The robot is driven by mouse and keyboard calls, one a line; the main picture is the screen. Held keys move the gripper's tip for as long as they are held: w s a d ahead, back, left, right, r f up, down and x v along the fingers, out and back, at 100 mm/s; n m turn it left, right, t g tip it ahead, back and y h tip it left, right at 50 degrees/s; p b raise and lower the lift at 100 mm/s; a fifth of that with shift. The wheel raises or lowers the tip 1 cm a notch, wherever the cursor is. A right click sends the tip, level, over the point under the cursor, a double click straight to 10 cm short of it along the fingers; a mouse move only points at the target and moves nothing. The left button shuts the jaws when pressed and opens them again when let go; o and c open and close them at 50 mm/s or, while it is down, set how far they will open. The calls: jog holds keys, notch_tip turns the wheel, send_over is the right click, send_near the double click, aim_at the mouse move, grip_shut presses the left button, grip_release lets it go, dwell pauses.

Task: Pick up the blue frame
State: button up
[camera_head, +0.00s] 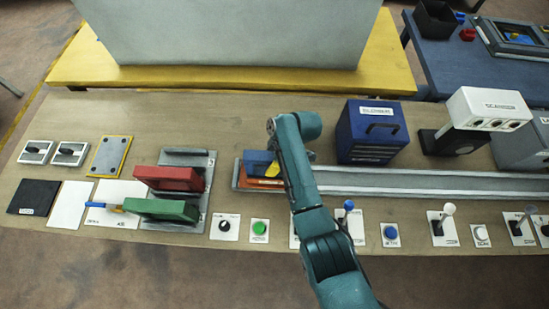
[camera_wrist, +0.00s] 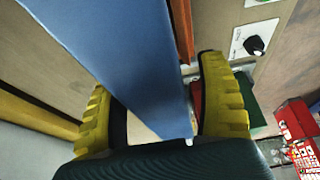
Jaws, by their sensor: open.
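The blue frame (camera_head: 257,158) sits at the left end of the long grey rail, behind an orange piece. In the wrist view the blue frame (camera_wrist: 118,45) is a long flat blue surface running between my fingers. My gripper (camera_head: 272,169) is at the blue frame in the head view, with one yellow fingertip showing. In the wrist view my gripper (camera_wrist: 160,105) is open, with one yellow ribbed finger on each side of the blue frame. A gap shows on the left side; contact on the right cannot be told. My arm hides part of the rail.
The orange piece (camera_head: 258,184) lies close in front of the blue frame. A red block (camera_head: 168,178) and a green block (camera_head: 160,209) stand to the left. A dark blue box (camera_head: 372,140) stands behind the rail (camera_head: 420,183). Buttons and switches line the front edge.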

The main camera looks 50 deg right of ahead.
jog(key=shift+f, duration=0.15)
grip_shut()
dwell(0.4)
jog(key=shift+w, duration=0.1)
